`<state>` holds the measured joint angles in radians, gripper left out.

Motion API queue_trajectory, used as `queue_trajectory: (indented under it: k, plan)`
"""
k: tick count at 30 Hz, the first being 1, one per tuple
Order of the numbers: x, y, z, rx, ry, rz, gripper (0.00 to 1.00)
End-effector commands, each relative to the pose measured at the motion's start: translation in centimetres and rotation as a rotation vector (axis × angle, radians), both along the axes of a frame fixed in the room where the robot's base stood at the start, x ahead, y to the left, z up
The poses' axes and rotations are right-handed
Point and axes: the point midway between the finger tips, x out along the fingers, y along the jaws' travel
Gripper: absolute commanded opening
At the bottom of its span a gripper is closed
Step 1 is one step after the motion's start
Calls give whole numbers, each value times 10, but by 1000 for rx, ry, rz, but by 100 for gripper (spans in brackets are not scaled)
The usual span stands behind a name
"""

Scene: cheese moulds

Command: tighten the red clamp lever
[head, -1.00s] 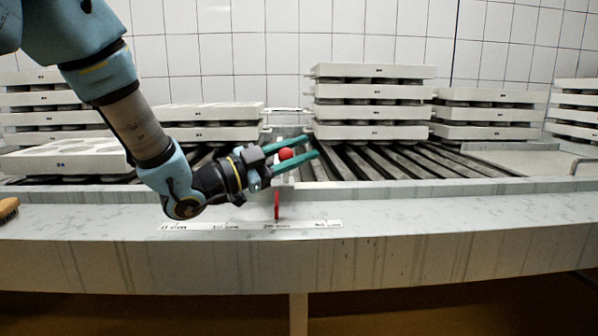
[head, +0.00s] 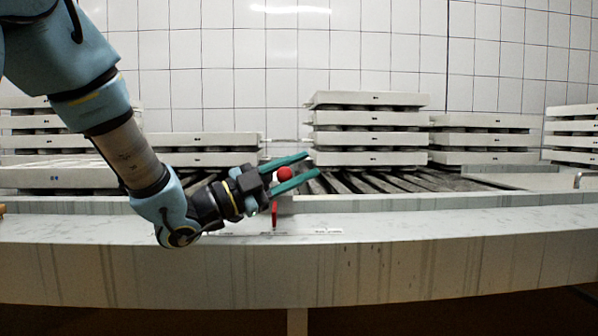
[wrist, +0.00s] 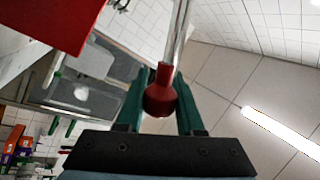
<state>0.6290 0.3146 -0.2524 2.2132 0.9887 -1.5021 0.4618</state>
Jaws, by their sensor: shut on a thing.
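The red clamp lever has a round red knob (head: 285,173) and a red lower part (head: 274,215) standing at the front ledge of the bench. My gripper (head: 311,164) comes in from the left, its teal fingers on either side of the knob and shut on it. In the wrist view the knob (wrist: 160,98) sits between the finger bases, with a shiny metal rod (wrist: 181,30) running on from it. A large red block (wrist: 50,20) fills the upper left corner there. The lever's middle is partly hidden by my gripper in the head view.
A tall stack of white moulds (head: 370,118) stands behind the fingertips on the dark slatted rollers (head: 400,183). More white mould stacks stand at left (head: 205,150) and right (head: 487,141). The pale front ledge (head: 430,222) is mostly clear, with a scale strip beside the lever.

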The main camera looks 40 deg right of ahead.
Motion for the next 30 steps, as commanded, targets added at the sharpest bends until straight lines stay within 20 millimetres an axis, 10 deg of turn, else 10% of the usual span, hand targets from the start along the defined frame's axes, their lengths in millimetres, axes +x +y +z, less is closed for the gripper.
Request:
queue_trajectory:
  k: [5,6,13,30]
  plan:
    - [-1,0,-1,3,2,-1,0]
    - [-1,0,-1,3,2,-1,41]
    - [0,0,-1,2,1,0,67]
    - [14,39,-3,2,1,4,67]
